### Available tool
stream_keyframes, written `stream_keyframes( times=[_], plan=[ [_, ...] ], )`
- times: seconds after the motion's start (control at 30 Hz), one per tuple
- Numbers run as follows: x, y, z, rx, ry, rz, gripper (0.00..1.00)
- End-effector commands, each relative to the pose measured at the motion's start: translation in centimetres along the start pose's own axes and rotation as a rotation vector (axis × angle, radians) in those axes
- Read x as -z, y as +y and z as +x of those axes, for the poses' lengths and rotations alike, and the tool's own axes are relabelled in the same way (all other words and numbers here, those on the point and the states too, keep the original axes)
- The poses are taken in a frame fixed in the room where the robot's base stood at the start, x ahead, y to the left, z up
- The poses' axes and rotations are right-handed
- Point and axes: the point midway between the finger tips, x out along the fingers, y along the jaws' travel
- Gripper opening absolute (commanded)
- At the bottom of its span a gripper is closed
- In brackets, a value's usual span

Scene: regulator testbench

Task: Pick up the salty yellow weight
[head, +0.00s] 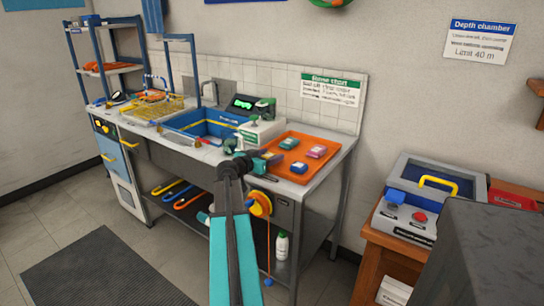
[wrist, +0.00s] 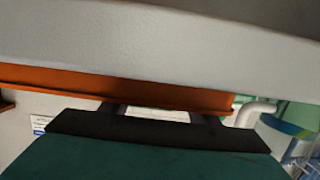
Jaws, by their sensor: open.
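I cannot pick out a yellow weight in either view. In the head view, an orange tray (head: 318,142) on the right end of the bench holds a green-teal block (head: 289,143), a pink block (head: 317,151) and a blue block (head: 299,168). My gripper (head: 273,158) is at the tray's left edge, with no block between its fingers. In the wrist view my gripper (wrist: 160,113) shows two dark fingers spread apart, with the tray's orange edge (wrist: 60,80) close beyond them. A pale grey surface fills the top of that view and hides the tray's contents.
A blue sink (head: 200,122) and a yellow basket (head: 152,108) are left of the tray. A grey case (head: 425,190) sits on a wooden table at right. The floor at left is clear except a dark mat (head: 100,270).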

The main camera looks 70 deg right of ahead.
Motion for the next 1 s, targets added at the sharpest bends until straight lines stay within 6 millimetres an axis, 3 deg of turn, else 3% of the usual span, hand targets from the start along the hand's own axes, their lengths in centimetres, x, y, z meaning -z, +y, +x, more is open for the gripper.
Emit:
stream_keyframes(
  times=[0.63,0.9,1.0],
  plan=[
    [-0.02,0.02,0.42,0.000,0.000,0.000,0.55],
    [-0.02,0.04,0.42,0.000,0.000,0.000,0.09],
    [0.10,0.04,0.41,0.000,0.002,-0.001,0.07]
  ],
)
